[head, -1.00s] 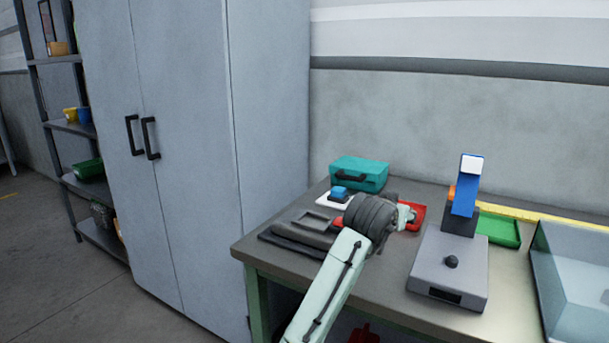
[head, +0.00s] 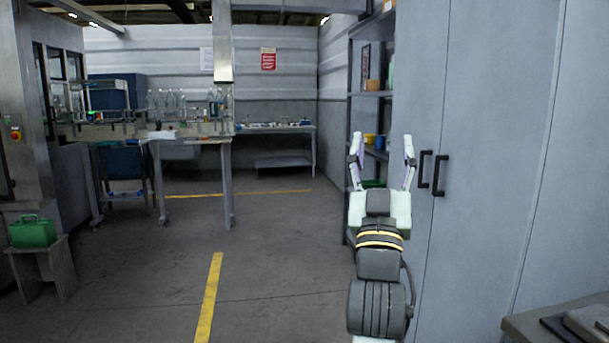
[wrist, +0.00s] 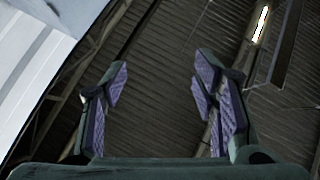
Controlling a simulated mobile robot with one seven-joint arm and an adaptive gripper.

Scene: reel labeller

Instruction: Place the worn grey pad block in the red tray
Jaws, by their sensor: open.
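My gripper (head: 382,150) is raised in front of the grey cabinet and shelf, fingers pointing up. Its two fingers are spread wide with nothing between them. In the wrist view the open fingers (wrist: 160,78) face the ceiling, and no object is near them. I cannot see the worn grey pad block or the red tray in either current view. Only a corner of the workbench (head: 530,322) shows at the lower right of the head view, with a dark and a grey flat item (head: 592,320) on it, cut off by the frame.
The tall grey cabinet (head: 480,120) stands close at the right, with a shelf rack (head: 371,94) beside it. Open floor (head: 270,260) with yellow lines lies to the left. A green case (head: 33,232) sits on a small stool at the far left. A work table (head: 275,129) stands at the back.

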